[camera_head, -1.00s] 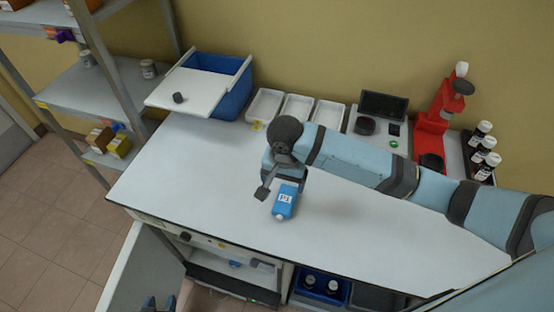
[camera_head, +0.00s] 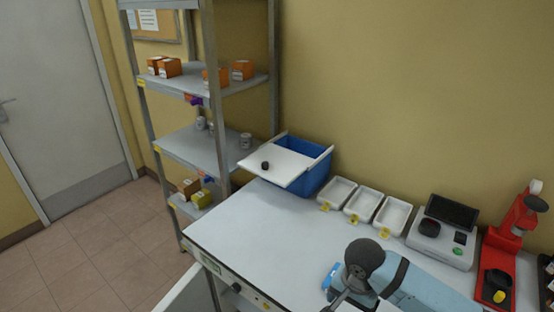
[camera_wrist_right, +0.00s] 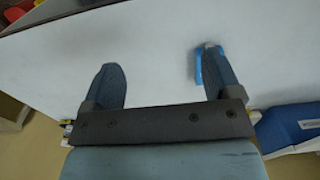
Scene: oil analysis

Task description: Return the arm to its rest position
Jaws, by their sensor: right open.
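My right arm (camera_head: 425,294) comes in from the lower right of the head view, low over the white bench top (camera_head: 250,235). Its dark round wrist joint (camera_head: 364,258) shows, and my right gripper (camera_head: 340,301) is partly cut off by the bottom edge. In the right wrist view the gripper (camera_wrist_right: 160,62) is open, with nothing between its fingers. A blue object (camera_wrist_right: 201,68), likely the bottle, lies on the bench beyond the right-hand finger, partly hidden by it. In the head view a blue patch (camera_head: 329,277) shows beside the wrist; I cannot tell if it is the bottle. My left gripper is not in view.
A blue tub (camera_head: 318,174) with a white lid (camera_head: 285,168), white trays (camera_head: 338,193), a scale (camera_head: 442,242) and a red stand (camera_head: 515,235) line the bench's back. A shelf rack (camera_head: 205,150) stands left. The bench's left part is clear.

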